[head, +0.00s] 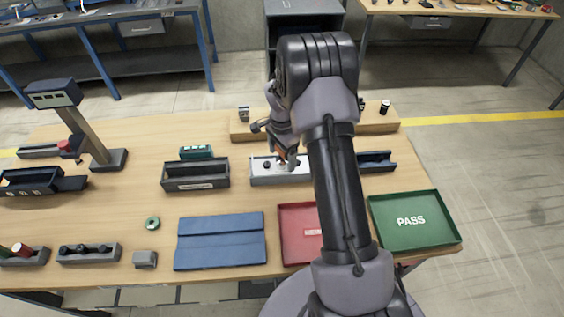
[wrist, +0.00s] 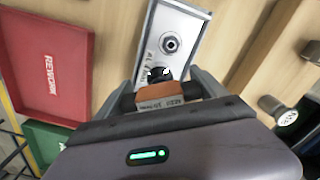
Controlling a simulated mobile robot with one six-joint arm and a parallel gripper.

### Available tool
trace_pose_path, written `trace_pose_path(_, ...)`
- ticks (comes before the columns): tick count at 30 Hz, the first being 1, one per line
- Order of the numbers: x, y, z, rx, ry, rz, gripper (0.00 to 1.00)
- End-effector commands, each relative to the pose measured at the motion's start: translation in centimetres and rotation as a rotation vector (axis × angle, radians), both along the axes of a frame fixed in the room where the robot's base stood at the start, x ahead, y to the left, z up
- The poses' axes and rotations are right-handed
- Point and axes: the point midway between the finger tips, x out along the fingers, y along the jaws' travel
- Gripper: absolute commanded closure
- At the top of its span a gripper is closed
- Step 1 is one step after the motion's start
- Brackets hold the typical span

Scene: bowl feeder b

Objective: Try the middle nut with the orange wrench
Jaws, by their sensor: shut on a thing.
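My gripper (head: 283,150) is shut on the orange wrench (wrist: 160,96), a small orange block with a printed label in the wrist view. The pale grey nut fixture (head: 294,178) stands on the wooden table beneath it. In the wrist view the fixture (wrist: 189,22) runs away from my gripper. One round nut (wrist: 170,43) is bare at its far part. A dark nut (wrist: 157,73) is right at the wrench's front edge, partly covered. I cannot tell whether the wrench is seated on it. The rest of the fixture is hidden by the wrench and gripper.
A red rework tray (head: 290,250) and green pass tray (head: 447,237) lie at the front right. A dark bin (head: 195,184) stands left of the fixture, another bin (head: 376,168) right. A wooden rail (head: 240,131) lies behind. A blue mat (head: 221,252) lies in front.

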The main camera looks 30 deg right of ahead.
Motion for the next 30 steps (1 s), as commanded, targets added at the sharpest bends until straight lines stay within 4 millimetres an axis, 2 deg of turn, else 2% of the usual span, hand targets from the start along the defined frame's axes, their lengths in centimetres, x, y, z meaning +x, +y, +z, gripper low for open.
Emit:
trace_pose_path(19,0.0,0.0,4.7,0.0,-0.001,0.0,0.83)
trace_pose_path(30,0.0,0.0,4.9,0.0,-0.001,-0.001,0.83)
